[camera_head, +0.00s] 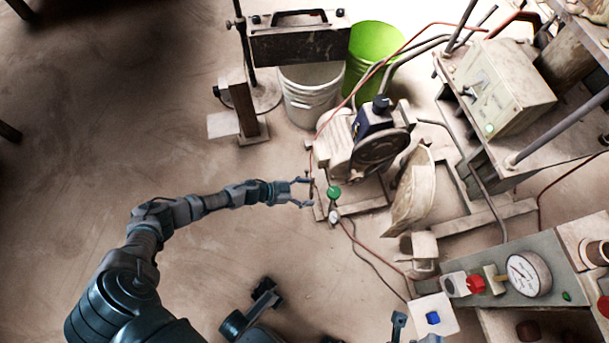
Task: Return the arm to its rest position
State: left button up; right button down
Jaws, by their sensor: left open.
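My left arm reaches in from the lower left and stretches right across the floor area. My left gripper (306,192) is open, and its fingers point right. I see nothing between its fingers. It is just left of a round green knob (334,192) beside the motor-and-pump unit (338,140); a small gap seems to show, but I cannot tell the depth.
A panel with a pressure gauge (528,274) and a red knob (475,285) stands at the lower right. A white bucket (308,100) and a green bucket (375,50) stand at the back. Hoses run around the pump. The floor at left is clear.

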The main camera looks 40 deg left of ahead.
pick_arm(q)
jog(key=shift+s+a+r, duration=0.25)
jog(key=shift+s+a, duration=0.15)
jog(key=shift+s, duration=0.05)
